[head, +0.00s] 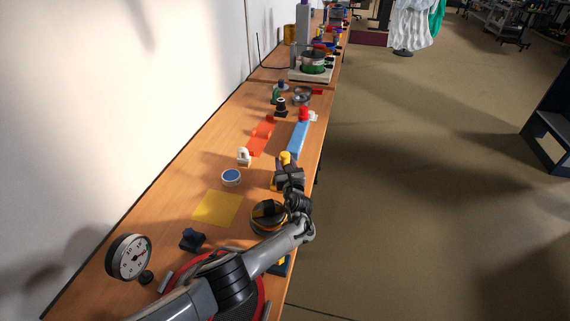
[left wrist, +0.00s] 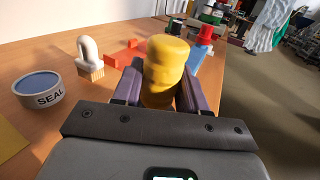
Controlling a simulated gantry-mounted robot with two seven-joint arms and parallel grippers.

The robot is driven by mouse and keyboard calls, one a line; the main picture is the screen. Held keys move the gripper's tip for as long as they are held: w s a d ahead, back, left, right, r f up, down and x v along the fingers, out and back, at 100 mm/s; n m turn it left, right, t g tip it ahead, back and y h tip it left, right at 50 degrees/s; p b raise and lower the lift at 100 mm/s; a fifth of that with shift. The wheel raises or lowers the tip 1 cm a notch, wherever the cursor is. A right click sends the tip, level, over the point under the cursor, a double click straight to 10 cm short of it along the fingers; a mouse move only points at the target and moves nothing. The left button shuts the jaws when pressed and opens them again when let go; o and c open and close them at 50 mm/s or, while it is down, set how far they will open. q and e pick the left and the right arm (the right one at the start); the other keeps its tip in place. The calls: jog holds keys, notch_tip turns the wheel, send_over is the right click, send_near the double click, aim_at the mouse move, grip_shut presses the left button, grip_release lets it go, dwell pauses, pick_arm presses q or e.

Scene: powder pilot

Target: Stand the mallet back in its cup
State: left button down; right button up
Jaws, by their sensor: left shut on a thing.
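My left gripper (head: 289,176) is shut on a yellow, round-topped thing (left wrist: 164,62), which I take to be the mallet. In the left wrist view it stands up between the two dark purple fingers; its lower part is hidden by the gripper. In the head view its yellow end (head: 286,156) shows just beyond the fingers. A round black and yellow container (head: 262,214) stands on the bench below and left of the gripper, partly hidden by my arm. I cannot tell whether it is the cup. My right gripper is not in view.
Left of the gripper are a white tub with a blue top (head: 231,177), a white-handled brush (head: 244,156) and a yellow sheet (head: 217,208). A blue box (head: 298,139) and orange-red pieces (head: 262,134) lie beyond. A dial gauge (head: 128,257) stands near left. The bench's right edge is close.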

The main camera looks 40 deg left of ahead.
aim_at(285, 154)
pick_arm(q)
jog(key=shift+f+b, duration=0.4)
jog(key=shift+b, duration=0.05)
jog(key=shift+f, duration=0.3)
jog(key=shift+b, duration=0.35)
jog(key=shift+r, duration=0.1)
jog(key=shift+r+p, duration=1.55)
jog(key=shift+p, duration=0.25)
jog(key=shift+r+p, duration=1.85)
jog(key=shift+f, duration=0.2)
